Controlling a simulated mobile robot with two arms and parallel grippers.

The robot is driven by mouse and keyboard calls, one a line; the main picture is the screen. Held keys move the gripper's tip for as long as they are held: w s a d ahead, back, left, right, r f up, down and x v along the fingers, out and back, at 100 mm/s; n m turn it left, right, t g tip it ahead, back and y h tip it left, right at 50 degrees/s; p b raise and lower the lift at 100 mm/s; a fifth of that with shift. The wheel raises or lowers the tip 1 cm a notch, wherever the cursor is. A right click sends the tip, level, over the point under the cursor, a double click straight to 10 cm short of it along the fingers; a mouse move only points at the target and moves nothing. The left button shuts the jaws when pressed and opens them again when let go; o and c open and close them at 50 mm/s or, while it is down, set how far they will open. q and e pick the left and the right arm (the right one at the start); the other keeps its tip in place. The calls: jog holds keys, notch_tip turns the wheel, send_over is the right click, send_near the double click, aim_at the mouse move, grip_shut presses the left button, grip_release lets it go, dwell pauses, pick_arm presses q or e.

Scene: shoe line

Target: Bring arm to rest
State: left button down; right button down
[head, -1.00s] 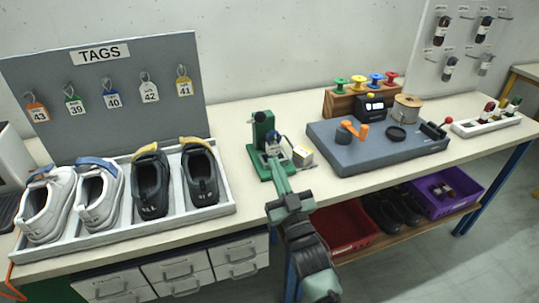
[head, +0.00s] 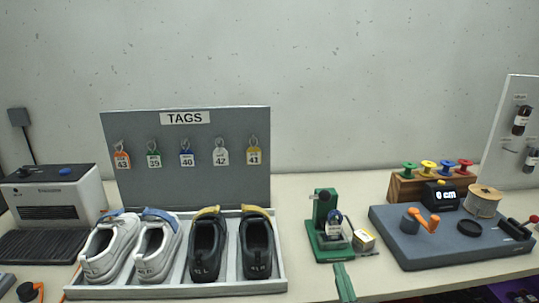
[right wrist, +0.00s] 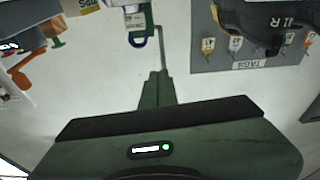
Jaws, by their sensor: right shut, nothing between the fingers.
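My right gripper (head: 344,283) shows only as narrow dark green fingers at the bottom edge of the head view. They are just in front of the green press (head: 328,243). In the right wrist view the fingers (right wrist: 157,88) are closed together with nothing between them. The rest of my right arm is below the head view. My left gripper is not in view.
A tray (head: 180,291) with white and black shoes stands left of my gripper, before the tag board (head: 188,135). A small yellow-and-white box (head: 363,240) is beside the press. A grey-blue fixture (head: 415,262) stands right. A printer (head: 55,195) is far left.

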jog(key=s+d+f+g, duration=0.1)
jog(key=s+f+g, duration=1.1)
jog(key=s+f, duration=0.4)
jog(key=s+f+g, duration=0.2)
jog(key=s+g, duration=0.3)
jog(key=s, duration=0.8)
notch_tip(320, 180, down, 28)
jog(key=s+n+g, duration=0.1)
jog(key=s, duration=0.2)
jog(key=s+d+f+g, duration=0.1)
jog(key=s+d+f, duration=0.2)
jog(key=s+f, duration=1)
jog(key=s, duration=0.2)
jog(key=shift+s+d+f+g+h, duration=0.15)
jog(key=shift+s+f+g+h, duration=0.15)
jog(key=shift+s+f+h, duration=0.1)
